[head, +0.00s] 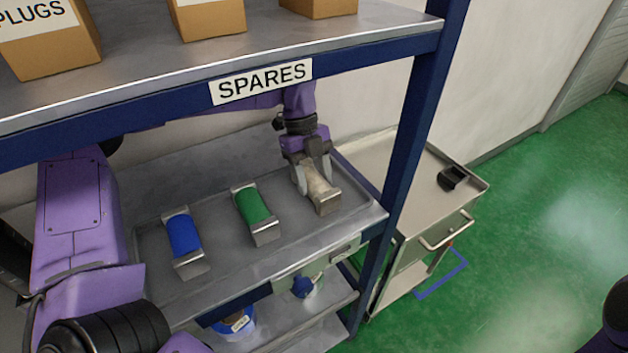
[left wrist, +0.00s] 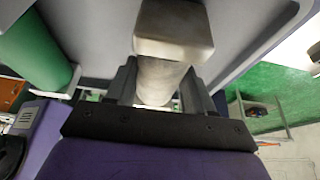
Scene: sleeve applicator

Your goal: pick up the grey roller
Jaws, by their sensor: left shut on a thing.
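The grey roller (head: 320,191) is at the right end of a row on the middle shelf tray, a pale cylinder with a metal block at its near end. My left gripper (head: 308,178) reaches in under the upper shelf and is shut on this roller, with a finger on each side. In the left wrist view the grey roller (left wrist: 160,80) lies between the fingers of my left gripper (left wrist: 157,88). I cannot tell whether it is clear of the tray. My right gripper is out of view.
A green roller (head: 254,209) and a blue roller (head: 184,236) lie to the left on the tray (head: 290,243). The upper shelf edge labelled SPARES (head: 261,82) crosses above my arm. A blue post (head: 408,135) and a metal cart (head: 400,165) stand to the right.

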